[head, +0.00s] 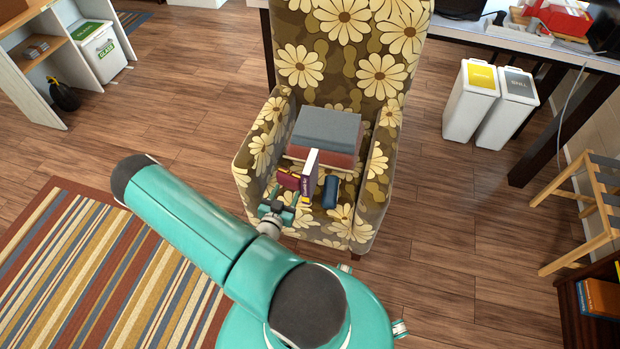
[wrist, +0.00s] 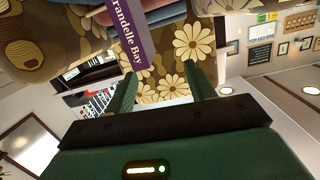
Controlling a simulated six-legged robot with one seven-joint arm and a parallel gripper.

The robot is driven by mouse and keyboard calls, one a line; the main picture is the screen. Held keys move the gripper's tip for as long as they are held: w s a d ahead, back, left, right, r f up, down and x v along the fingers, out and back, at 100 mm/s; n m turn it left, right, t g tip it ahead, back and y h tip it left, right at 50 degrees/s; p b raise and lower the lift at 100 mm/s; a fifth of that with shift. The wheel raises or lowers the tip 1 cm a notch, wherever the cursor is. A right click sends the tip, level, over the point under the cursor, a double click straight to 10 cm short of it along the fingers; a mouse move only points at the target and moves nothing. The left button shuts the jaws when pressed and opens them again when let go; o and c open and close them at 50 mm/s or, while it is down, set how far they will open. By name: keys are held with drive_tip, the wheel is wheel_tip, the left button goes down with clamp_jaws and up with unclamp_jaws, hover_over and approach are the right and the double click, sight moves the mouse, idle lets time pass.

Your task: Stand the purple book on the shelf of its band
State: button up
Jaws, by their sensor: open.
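The purple book (head: 309,172) stands upright on the seat of the floral armchair (head: 360,215), in front of a stack of books. Its purple spine with white lettering shows in the wrist view (wrist: 128,45), at the top left of centre. My gripper (head: 278,207) is at the front left of the seat, close to the book. In the wrist view its two fingers (wrist: 162,70) are apart with nothing between them, and the book is beyond the left finger. A dark wooden shelf (head: 572,315) is at the lower right; no band marking is readable.
A grey-blue book (head: 327,128) tops the stack. A maroon item (head: 288,180) and a dark blue rounded item (head: 330,192) flank the purple book. Orange books (head: 600,298) sit in the dark shelf. A wooden stool (head: 590,215) and two bins (head: 471,105) are right.

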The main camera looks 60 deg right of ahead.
drive_tip(key=n+h, duration=0.1)
drive_tip(key=h, duration=0.1)
approach(309, 164)
drive_tip(key=shift+t, duration=0.3)
drive_tip(key=d, duration=0.4)
drive_tip(key=shift+d+f, duration=0.25)
drive_tip(key=shift+d, duration=0.15)
drive_tip(key=shift+w+d+r, duration=0.1)
drive_tip(key=shift+w+d, duration=0.1)
drive_tip(key=shift+d, duration=0.7)
drive_tip(key=shift+w+d+r, duration=0.1)
drive_tip(key=shift+w+d, duration=0.05)
drive_tip(key=shift+d, duration=0.7)
drive_tip(key=shift+w+d+r, duration=0.1)
drive_tip(key=shift+w+d, duration=0.1)
drive_tip(key=shift+d, duration=0.7)
clamp_jaws()
